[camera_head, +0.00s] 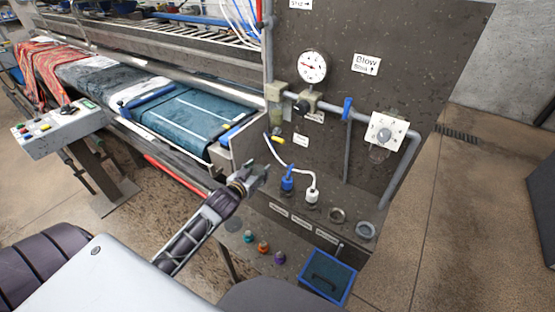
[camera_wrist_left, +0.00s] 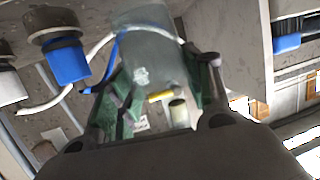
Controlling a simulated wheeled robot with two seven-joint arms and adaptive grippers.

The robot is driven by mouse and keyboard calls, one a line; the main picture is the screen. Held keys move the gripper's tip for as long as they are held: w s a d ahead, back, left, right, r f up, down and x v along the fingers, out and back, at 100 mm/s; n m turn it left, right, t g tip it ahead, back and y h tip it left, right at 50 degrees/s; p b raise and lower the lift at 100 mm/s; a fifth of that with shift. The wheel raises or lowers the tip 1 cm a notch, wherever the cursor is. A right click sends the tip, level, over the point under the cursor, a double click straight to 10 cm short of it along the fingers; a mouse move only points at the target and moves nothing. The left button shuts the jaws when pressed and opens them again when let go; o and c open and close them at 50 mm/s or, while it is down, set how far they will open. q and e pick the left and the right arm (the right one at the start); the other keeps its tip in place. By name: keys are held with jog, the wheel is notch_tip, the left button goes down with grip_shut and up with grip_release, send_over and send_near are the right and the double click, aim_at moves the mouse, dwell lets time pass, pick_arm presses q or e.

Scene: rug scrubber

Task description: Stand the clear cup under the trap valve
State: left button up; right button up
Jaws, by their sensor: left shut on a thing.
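My left gripper (camera_head: 258,175) is over the front left of the bench, beside the dark panel. In the left wrist view its green fingers (camera_wrist_left: 165,80) are shut on the clear cup (camera_wrist_left: 145,60), a see-through, pale vessel. I cannot make out the cup clearly in the head view. A small yellow handle (camera_head: 277,139), apparently the trap valve, sits low on the panel below the gauge. It also shows in the left wrist view (camera_wrist_left: 160,96) beside a short pale tube. The cup appears apart from it. My right gripper is not in view.
Two empty round holders (camera_head: 366,230) are further right. A blue bin (camera_head: 327,278) and several small coloured bottles (camera_head: 263,246) are below.

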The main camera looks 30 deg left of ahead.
pick_arm(q)
jog(key=shift+w, duration=0.1)
jog(key=w+a, duration=0.1)
jog(key=w, duration=1.7)
jog(key=shift+p, duration=0.35)
jog(key=shift+s+a, duration=0.1)
dwell(0.3)
